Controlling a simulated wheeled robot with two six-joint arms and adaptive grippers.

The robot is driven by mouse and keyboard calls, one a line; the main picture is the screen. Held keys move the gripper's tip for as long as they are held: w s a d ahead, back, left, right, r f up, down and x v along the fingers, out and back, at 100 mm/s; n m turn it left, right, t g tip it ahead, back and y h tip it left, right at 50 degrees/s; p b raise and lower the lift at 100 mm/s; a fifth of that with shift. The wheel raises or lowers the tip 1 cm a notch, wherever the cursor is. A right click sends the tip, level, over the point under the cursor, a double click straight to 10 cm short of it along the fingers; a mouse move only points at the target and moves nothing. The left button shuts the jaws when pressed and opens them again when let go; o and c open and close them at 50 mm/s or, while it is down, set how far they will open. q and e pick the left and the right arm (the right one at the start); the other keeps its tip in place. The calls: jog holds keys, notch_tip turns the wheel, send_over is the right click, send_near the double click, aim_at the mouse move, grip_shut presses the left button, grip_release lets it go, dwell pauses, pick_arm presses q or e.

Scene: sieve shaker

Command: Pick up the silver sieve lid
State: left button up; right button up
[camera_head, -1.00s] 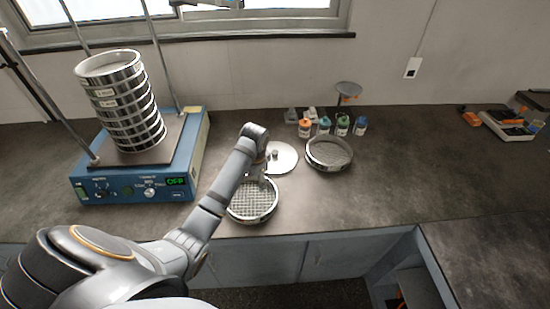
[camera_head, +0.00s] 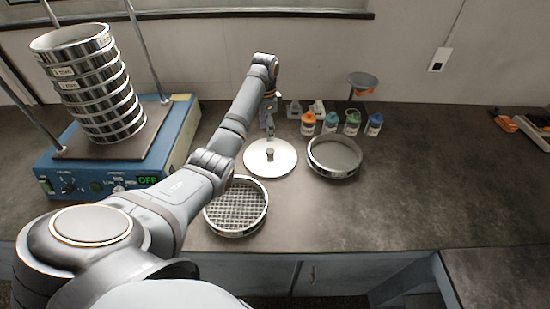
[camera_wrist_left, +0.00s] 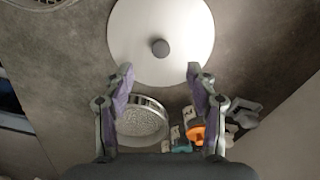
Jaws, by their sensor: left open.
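The silver sieve lid (camera_head: 283,163) is a flat round disc with a dark knob (camera_head: 270,153) in its middle, lying on the bench. In the left wrist view the lid (camera_wrist_left: 185,60) fills the upper middle, its knob (camera_wrist_left: 160,47) lying beyond the fingertips. My left gripper (camera_head: 268,128) is above the far side of the lid, pointing down. In the wrist view the left gripper (camera_wrist_left: 160,71) has its two fingers wide apart with nothing between them. My right gripper is in neither view.
A mesh sieve (camera_head: 236,207) lies in front of the lid, and a second round sieve or pan (camera_head: 335,156) lies to its right. Several small bottles (camera_head: 331,123) stand behind. A blue shaker (camera_head: 105,168) carries a sieve stack (camera_head: 95,85) at left.

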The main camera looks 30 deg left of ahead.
aim_at(270, 151)
pick_arm(q)
jog(key=shift+w+f, duration=0.75)
jog(key=shift+f, duration=0.2)
jog(key=f, duration=0.3)
jog(key=shift+s+f, duration=0.3)
jog(key=shift+s, duration=0.05)
jog(key=shift+w+f, duration=0.15)
jog(key=shift+f, duration=0.35)
jog(key=f, duration=0.3)
jog(key=f+p, duration=0.1)
jog(key=shift+d+f, duration=0.2)
jog(key=shift+d, duration=0.1)
jog(key=shift+f, duration=0.4)
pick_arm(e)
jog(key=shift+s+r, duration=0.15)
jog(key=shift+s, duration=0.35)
pick_arm(q)
jog(key=shift+c, duration=0.4)
grip_shut()
